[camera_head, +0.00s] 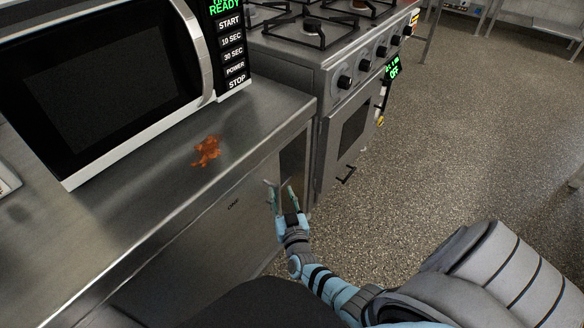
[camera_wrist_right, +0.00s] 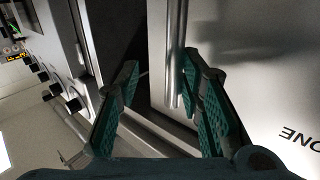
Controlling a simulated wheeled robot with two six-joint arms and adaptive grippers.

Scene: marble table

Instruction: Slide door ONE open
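Door ONE (camera_head: 228,215) is a grey metal panel on the cabinet front below the counter. It also shows in the right wrist view (camera_wrist_right: 245,75), with its label "ONE" upside down there. A bright vertical strip (camera_wrist_right: 176,50) runs along the door's edge; I cannot tell whether it is a handle. A dark gap (camera_wrist_right: 120,30) shows beside this edge, and the door looks partly open. My right gripper (camera_head: 280,186) is open in front of the edge. In the wrist view my right gripper (camera_wrist_right: 160,62) has one finger near the strip; contact is unclear. My left gripper is out of view.
A microwave (camera_head: 110,85) stands on the metal counter (camera_head: 265,115), with an orange-brown spill (camera_head: 207,151) in front of it. A stove (camera_head: 350,125) with knobs and an oven door adjoins the counter at right. The speckled floor (camera_head: 450,150) on the right is largely clear.

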